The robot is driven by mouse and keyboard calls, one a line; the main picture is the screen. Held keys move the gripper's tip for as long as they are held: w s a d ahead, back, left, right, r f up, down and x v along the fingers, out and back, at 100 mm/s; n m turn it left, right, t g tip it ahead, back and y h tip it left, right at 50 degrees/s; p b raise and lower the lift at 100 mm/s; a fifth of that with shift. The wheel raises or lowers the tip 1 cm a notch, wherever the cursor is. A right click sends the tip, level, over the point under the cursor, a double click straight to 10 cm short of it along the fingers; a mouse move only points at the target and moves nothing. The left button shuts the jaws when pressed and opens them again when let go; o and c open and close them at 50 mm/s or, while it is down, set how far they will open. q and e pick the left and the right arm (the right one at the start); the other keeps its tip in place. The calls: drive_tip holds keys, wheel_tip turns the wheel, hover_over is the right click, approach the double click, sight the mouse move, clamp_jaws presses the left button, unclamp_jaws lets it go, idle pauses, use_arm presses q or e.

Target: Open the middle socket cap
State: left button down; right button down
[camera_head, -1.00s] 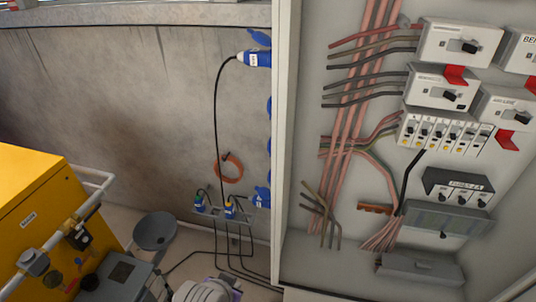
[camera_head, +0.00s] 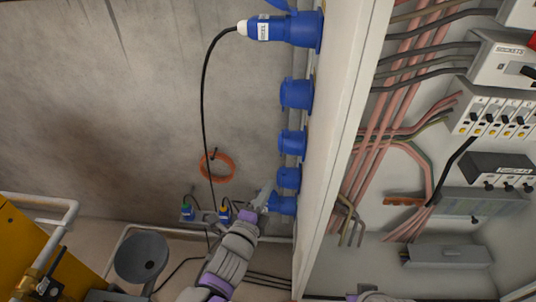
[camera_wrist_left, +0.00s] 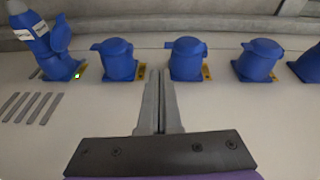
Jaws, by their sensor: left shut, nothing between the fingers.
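A row of blue sockets runs down the cabinet's side. The middle socket (camera_head: 292,142) also shows in the left wrist view (camera_wrist_left: 187,58), with its blue cap down over it. The top socket (camera_head: 300,30) has a blue and white plug in it, its lid raised. My left gripper (camera_head: 264,196) is beside the lowest sockets in the head view. In the left wrist view its fingers (camera_wrist_left: 160,78) are shut and empty, pointing between the middle socket and the capped socket (camera_wrist_left: 117,60) to its left. They appear apart from both.
A black cable (camera_head: 204,90) hangs from the plug along the wall. An orange cable coil (camera_head: 217,167) hangs there too. The open cabinet (camera_head: 345,120), with wires and switches, is at right. A yellow machine (camera_head: 28,255) and grey funnel (camera_head: 141,257) are lower left.

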sight(280, 144)
use_arm(q)
drive_tip(key=w+d+m, duration=0.1)
drive_tip(key=w+d, duration=0.3)
drive_tip(key=w, duration=0.6)
drive_tip(key=shift+r+h, duration=0.15)
drive_tip(key=shift+h, duration=0.25)
use_arm(e)
drive_tip(key=shift+w+a, duration=0.25)
drive_tip(key=shift+a, duration=0.05)
use_arm(q)
drive_tip(key=shift+a+m+p, duration=0.15)
drive_tip(key=shift+m+p, duration=0.15)
use_arm(e)
drive_tip(key=shift+a+r, duration=0.1)
drive_tip(key=shift+r, duration=0.15)
use_arm(q)
drive_tip(key=shift+a, duration=0.2)
use_arm(e)
drive_tip(key=shift+a, duration=0.2)
